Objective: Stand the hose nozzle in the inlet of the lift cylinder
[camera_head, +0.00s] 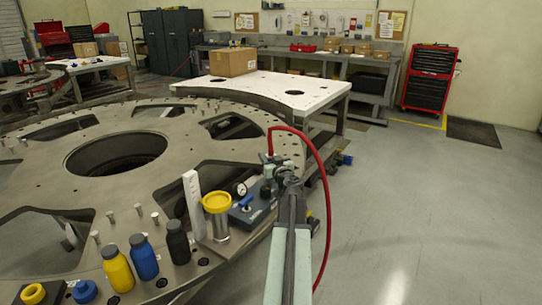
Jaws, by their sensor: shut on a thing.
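The hose nozzle (270,146) is the small upright end of the red hose (323,172). My gripper (269,162) is shut on it above the right part of the turret plate. The jaws are small in the picture, and my arm partly hides what lies under them. A silver cylinder with a yellow top (217,218), apparently the lift cylinder, stands upright to the left of my gripper, nearer the camera. Its inlet cannot be made out. The nozzle is apart from this cylinder's top. Whether the nozzle's lower tip touches anything cannot be seen.
A dark pump block with a blue knob (246,202) and a gauge sits between cylinder and arm. A white upright bar (193,203) and black, blue and yellow bottles (117,270) stand left on the turret plate (60,172). A white table with a box (233,62) is behind.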

